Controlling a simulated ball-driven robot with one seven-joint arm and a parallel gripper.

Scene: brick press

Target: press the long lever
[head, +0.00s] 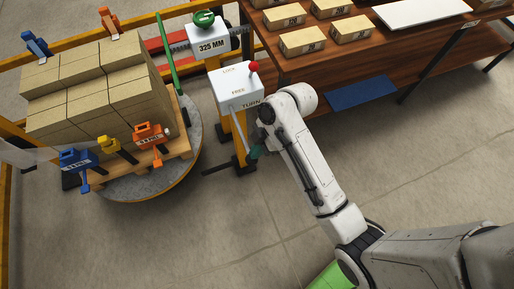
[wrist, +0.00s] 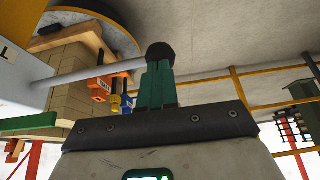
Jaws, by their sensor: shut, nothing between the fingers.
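The long lever is a pale rod (wrist: 95,73) with a black knob (wrist: 161,52) at its end in the wrist view. In the head view the rod (head: 242,130) slants down from the white box (head: 238,88) marked TURN. My gripper (wrist: 157,72) has teal fingers, shut and empty, with their tips at the knob. I cannot tell whether they touch it. In the head view my gripper (head: 256,152) is beside the rod's lower end, and the knob is hidden there. A short red-knobbed lever (head: 253,67) stands on the box by the words LOCK and FREE.
A white 325 MM gauge box (head: 209,38) stands behind. A wooden bench (head: 360,60) holds several bricks.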

